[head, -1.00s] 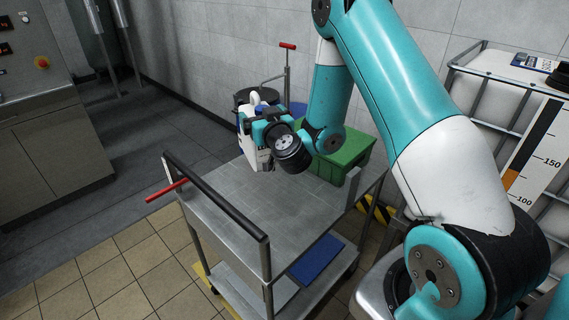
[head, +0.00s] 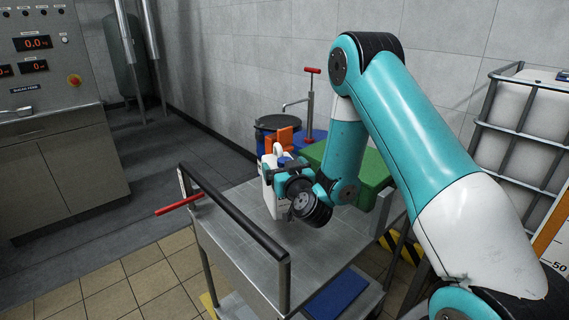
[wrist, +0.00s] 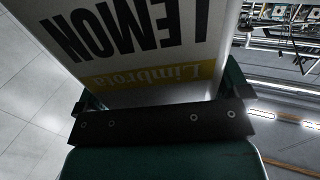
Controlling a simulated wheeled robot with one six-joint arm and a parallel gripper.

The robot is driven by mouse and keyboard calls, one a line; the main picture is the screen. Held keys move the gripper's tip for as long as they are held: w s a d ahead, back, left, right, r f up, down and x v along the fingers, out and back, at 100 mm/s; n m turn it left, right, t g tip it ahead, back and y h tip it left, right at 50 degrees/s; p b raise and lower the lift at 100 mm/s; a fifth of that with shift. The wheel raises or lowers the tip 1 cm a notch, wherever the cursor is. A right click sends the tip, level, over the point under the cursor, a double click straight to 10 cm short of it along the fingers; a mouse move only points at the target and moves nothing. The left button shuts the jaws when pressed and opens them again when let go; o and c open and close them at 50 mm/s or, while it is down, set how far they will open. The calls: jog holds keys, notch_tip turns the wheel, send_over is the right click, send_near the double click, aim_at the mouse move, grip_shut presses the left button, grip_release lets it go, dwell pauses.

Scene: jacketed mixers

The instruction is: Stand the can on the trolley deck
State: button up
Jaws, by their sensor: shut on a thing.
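The can (head: 268,187) is a white jug with a blue cap, upright over the far left part of the trolley deck (head: 235,207). My gripper (head: 284,170) is shut on its upper part. In the wrist view the can's white side (wrist: 130,40) with dark LEMON lettering and a yellow band fills the space between the fingers. The can's base is low over the deck; I cannot tell if it touches. My wrist hides part of the can's right side.
A black push bar (head: 235,213) and red lever (head: 180,205) edge the trolley's left side. A green box (head: 370,180) stands at its back right. A blue drum (head: 265,140) and an orange item (head: 284,140) are behind. The deck's near part is clear.

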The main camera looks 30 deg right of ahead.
jog(key=shift+f+b, duration=0.85)
jog(key=shift+f, duration=1.85)
jog(key=o, duration=1.7)
jog(key=shift+f, duration=0.2)
jog(key=shift+s, duration=0.15)
